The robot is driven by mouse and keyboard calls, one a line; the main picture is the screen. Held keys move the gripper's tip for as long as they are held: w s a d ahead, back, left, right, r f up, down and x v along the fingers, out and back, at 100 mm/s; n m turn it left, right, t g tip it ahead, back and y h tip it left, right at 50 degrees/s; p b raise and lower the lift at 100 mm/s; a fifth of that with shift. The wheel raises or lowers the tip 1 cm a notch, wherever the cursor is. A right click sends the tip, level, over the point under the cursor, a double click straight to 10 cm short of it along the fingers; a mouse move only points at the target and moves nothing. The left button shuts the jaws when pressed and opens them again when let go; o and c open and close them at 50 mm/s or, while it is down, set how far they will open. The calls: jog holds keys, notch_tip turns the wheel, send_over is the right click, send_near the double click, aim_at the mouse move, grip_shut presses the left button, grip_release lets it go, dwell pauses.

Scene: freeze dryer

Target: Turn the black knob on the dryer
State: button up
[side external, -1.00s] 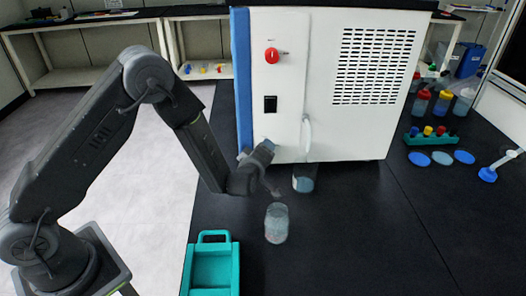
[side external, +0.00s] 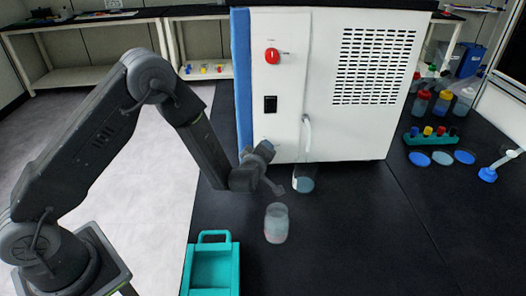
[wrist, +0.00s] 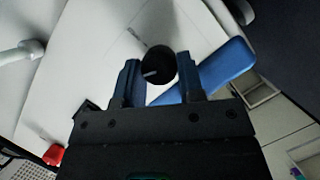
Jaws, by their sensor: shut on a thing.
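The white dryer (side external: 375,125) stands on the black bench, with a red knob (side external: 272,55) and a black switch (side external: 270,104) on its front. My gripper (side external: 262,165) is at the lower left of this front in the side view. In the wrist view the round black knob (wrist: 158,69), with a pale pointer mark, sits between the blue fingertips of my gripper (wrist: 157,67). The jaws are shut on it. In the side view my gripper hides the black knob.
A clear jar (side external: 276,224) stands on the bench just below my gripper. A second jar (side external: 304,180) is at the dryer's foot under a white tube (side external: 306,140). A teal tray (side external: 212,262) lies at the front.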

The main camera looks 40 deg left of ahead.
jog(key=shift+m, duration=0.3)
jog(key=m+g+y, duration=0.1)
jog(key=m, duration=0.1)
jog(key=m+g+y, duration=0.1)
jog(key=m+g, duration=0.1)
jog(key=m, duration=0.1)
jog(key=m+g+y, duration=0.1)
jog(key=m, duration=0.1)
jog(key=shift+w+d+r+m+g, duration=0.15)
jog(key=shift+w+d+m+g, duration=0.15)
jog(key=shift+m, duration=0.1)
dwell(0.7)
jog(key=o, duration=0.9)
jog(key=v, duration=0.7)
jog(key=shift+s+d+r, duration=0.1)
jog(key=shift+d, duration=0.15)
